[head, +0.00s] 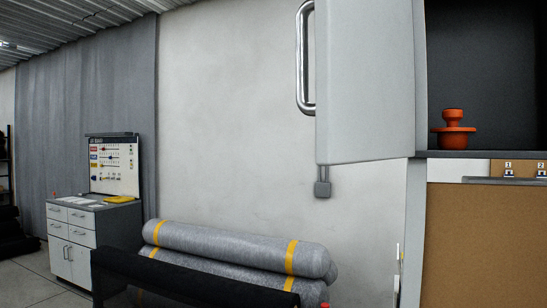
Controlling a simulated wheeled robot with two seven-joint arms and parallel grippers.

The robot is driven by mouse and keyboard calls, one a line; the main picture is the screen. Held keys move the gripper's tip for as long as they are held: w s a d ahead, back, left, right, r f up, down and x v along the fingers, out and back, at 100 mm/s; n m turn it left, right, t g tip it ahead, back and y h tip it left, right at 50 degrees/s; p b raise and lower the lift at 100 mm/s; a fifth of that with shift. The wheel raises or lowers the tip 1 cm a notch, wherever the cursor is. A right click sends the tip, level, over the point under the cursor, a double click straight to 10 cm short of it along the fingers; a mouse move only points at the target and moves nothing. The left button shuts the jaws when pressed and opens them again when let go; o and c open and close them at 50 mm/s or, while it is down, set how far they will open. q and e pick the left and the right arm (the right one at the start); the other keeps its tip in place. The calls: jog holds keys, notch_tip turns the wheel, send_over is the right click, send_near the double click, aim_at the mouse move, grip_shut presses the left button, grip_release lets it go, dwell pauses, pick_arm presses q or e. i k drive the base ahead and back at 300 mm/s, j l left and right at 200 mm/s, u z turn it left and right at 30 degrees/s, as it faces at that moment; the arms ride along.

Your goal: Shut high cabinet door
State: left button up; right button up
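The high cabinet door (368,85) is a light grey panel at the upper right in the head view. It stands open, swung out to the left of the cabinet opening. A chrome bar handle (303,60) runs upright along its left edge. The cabinet (487,70) has a dark interior, and an orange-red stepped object (453,130) stands on its floor near the left side. The top of the door and cabinet is cut off by the frame. Neither of my grippers shows in this view.
Below the cabinet is a brown board (485,245) with numbered switches (524,170) above it. Grey rolls with yellow bands (235,247) lie along the wall at the lower middle. A drawer cabinet (70,240) with a sign board (114,165) stands at left. Floor shows at lower left.

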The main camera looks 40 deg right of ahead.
aim_at(364, 111)
jog(key=i+z, duration=0.1)
jog(key=z, duration=0.3)
jog(key=i+j+z, duration=0.1)
jog(key=z, duration=0.3)
jog(key=i+j+z, duration=0.1)
jog(key=j+z, duration=0.15)
jog(key=z, duration=0.15)
jog(key=j+z, duration=0.15)
jog(key=z, duration=0.25)
jog(key=i+j+z, duration=0.1)
jog(key=j+z, duration=0.15)
jog(key=z, duration=0.2)
jog(key=i+j+z, duration=0.1)
jog(key=j+z, duration=0.15)
jog(key=z, duration=0.25)
jog(key=j+z, duration=0.3)
jog(key=z, duration=0.15)
